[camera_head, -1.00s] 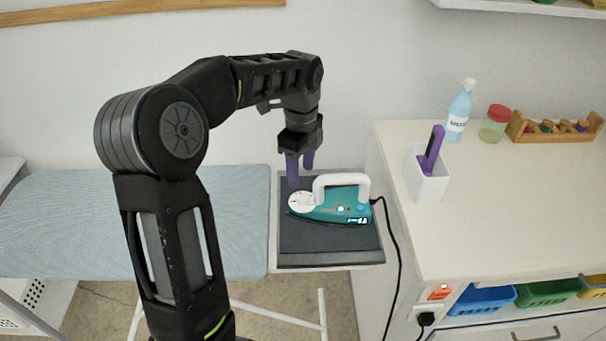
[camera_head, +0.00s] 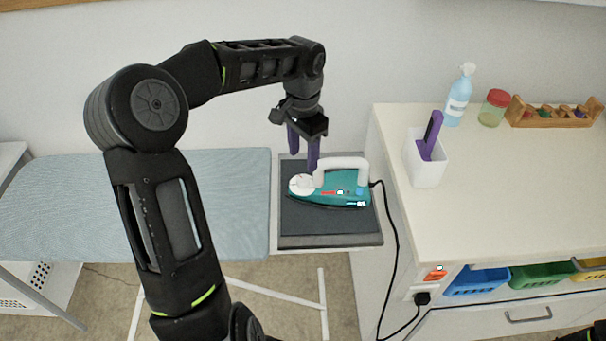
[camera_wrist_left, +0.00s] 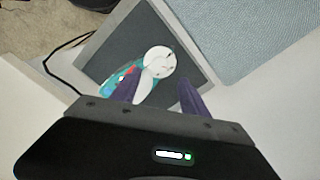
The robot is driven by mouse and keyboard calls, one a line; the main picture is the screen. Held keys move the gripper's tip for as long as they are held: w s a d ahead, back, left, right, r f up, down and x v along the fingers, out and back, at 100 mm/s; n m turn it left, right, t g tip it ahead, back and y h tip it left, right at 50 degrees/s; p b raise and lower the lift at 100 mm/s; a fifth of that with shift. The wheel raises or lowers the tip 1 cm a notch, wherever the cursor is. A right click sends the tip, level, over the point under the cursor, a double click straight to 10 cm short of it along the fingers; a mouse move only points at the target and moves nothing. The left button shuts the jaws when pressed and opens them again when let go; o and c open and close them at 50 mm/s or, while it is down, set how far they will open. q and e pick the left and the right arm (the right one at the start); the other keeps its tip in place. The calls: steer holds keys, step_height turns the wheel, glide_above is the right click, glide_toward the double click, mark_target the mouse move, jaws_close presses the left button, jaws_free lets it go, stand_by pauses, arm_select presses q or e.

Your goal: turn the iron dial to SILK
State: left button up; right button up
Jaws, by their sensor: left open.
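My left gripper (camera_head: 303,156), with purple fingers, hangs just above the dial, open and empty. In the left wrist view, the dial (camera_wrist_left: 158,62) lies beyond and between the two spread fingers (camera_wrist_left: 158,92), and the iron is partly hidden by one finger. I cannot tell any contact.
A blue ironing board (camera_head: 140,205) is left of the pad. To the right, a cream counter (camera_head: 520,190) holds a white cup (camera_head: 427,170), a spray bottle (camera_head: 458,98), a jar (camera_head: 494,108) and a wooden rack (camera_head: 550,113). The iron's black cord (camera_head: 396,250) hangs between pad and counter.

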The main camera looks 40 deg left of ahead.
mark_target(303, 179)
arm_select(q)
steer(key=shift+f+p, duration=0.55)
steer(key=shift+f, duration=3.35)
steer(key=shift+c, duration=0.2)
jaws_close()
